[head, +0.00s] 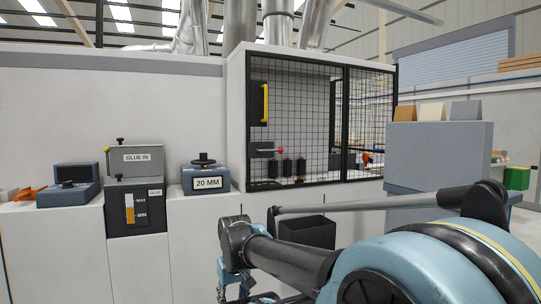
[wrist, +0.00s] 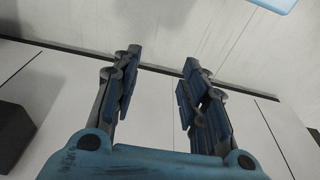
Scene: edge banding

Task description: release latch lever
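No part is labelled as the latch lever. A lever with a red ball knob (head: 281,150) shows behind the mesh of the guarded enclosure, next to a grey block. A yellow upright handle (head: 265,104) sits on a black plate at the enclosure's left. A small lever with a yellow knob (head: 106,150) stands at the left side of the GLUE IN box (head: 137,159). My gripper is low in the head view, mostly cut off by the bottom edge. In the wrist view my gripper (wrist: 160,65) is open, its two fingers apart with nothing between them.
The mesh guard (head: 300,105) closes the enclosure's front. A grey cabinet (head: 437,155) bears sample boards at the right. The wrist view shows pale panels, with none of the levers.

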